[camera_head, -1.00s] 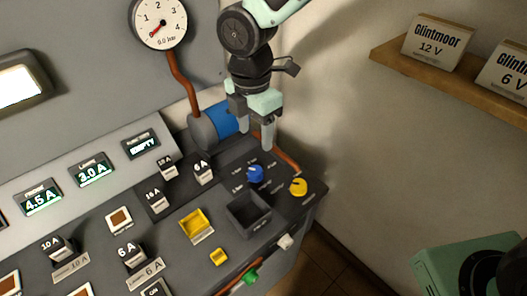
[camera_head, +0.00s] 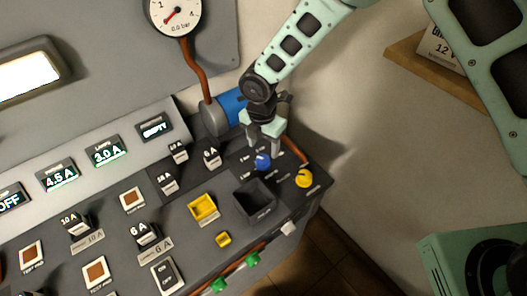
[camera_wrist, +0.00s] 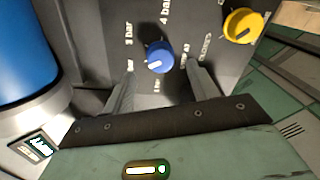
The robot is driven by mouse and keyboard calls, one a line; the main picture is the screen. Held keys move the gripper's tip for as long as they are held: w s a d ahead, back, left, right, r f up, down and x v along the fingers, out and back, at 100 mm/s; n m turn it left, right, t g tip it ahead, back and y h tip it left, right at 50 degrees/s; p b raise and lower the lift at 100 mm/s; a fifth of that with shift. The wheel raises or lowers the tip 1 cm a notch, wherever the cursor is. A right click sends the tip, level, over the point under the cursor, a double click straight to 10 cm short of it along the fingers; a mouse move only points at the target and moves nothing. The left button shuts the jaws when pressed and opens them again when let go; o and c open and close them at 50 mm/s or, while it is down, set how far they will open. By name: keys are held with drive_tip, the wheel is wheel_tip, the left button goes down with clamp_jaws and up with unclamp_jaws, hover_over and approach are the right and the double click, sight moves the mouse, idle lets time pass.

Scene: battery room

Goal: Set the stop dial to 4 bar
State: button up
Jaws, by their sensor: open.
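The blue dial (camera_head: 263,162) sits on the sloping dark panel, with small bar labels around it. In the wrist view the blue dial (camera_wrist: 158,57) has a white mark on its lower side, toward my gripper's palm. The "4 bar" label (camera_wrist: 166,12) reads above it and "3 bar" (camera_wrist: 129,33) to its upper left; the other labels are too small to read surely. My gripper (camera_head: 264,143) is open just above the dial. Its fingers (camera_wrist: 160,76) show on the dial's left and right, apart from it. Whether the tips reach its height I cannot tell.
A yellow knob (camera_head: 304,178) stands close right of the dial. A dark open bin (camera_head: 254,201) lies in front and a blue cylinder (camera_head: 231,101) behind. The round gauge (camera_head: 175,12) reads 0.0 bar. The panel's right edge is near.

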sight(264, 158)
drive_tip(key=shift+f+p, duration=0.5)
drive_tip(key=shift+f, duration=2.05)
drive_tip(key=c, duration=1)
